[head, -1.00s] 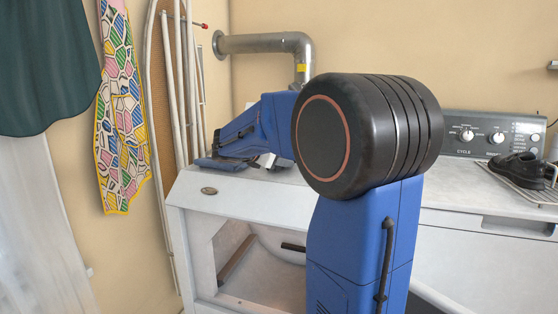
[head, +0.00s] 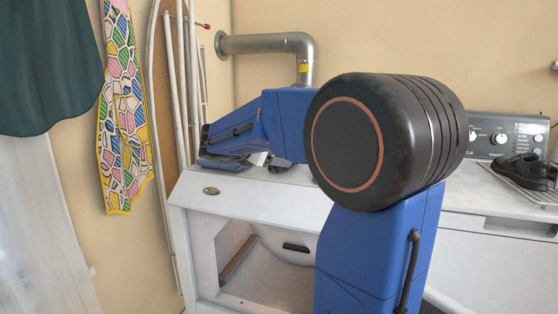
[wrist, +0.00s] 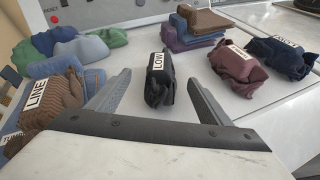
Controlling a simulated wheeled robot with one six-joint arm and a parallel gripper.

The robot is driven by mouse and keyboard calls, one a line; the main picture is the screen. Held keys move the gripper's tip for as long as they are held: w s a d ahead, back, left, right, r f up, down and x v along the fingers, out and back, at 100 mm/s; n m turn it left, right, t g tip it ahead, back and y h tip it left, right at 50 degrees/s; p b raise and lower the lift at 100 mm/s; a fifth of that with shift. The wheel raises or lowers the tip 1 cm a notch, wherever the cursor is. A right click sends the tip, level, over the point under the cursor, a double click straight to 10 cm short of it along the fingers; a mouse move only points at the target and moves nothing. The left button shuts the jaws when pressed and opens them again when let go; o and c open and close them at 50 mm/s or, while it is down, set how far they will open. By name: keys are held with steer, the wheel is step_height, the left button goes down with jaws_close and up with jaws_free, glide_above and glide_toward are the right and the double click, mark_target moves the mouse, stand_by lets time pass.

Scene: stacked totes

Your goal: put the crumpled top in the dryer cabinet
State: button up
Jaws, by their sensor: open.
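In the wrist view, my gripper (wrist: 159,76) is open, with one finger on each side of a small crumpled black garment (wrist: 160,85) labelled LOW. The garment lies on a pale surface; I cannot tell whether a finger touches it. Other crumpled garments are a maroon one (wrist: 238,70), a navy one (wrist: 282,58) and a ribbed brown one (wrist: 52,105). I cannot tell which is the top. In the head view, the white cabinet (head: 245,206) has an open front compartment with an empty-looking visible part. My arm hides its right side.
Folded brown and purple clothes (wrist: 192,28) and blue and green cloths (wrist: 75,50) lie around the black garment. A control panel (head: 500,135) and dark shoes on a rack (head: 530,170) are at right. A metal duct (head: 265,43) and a patterned cloth (head: 122,115) are behind.

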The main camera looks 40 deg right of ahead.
steer(key=shift+v, duration=3.5)
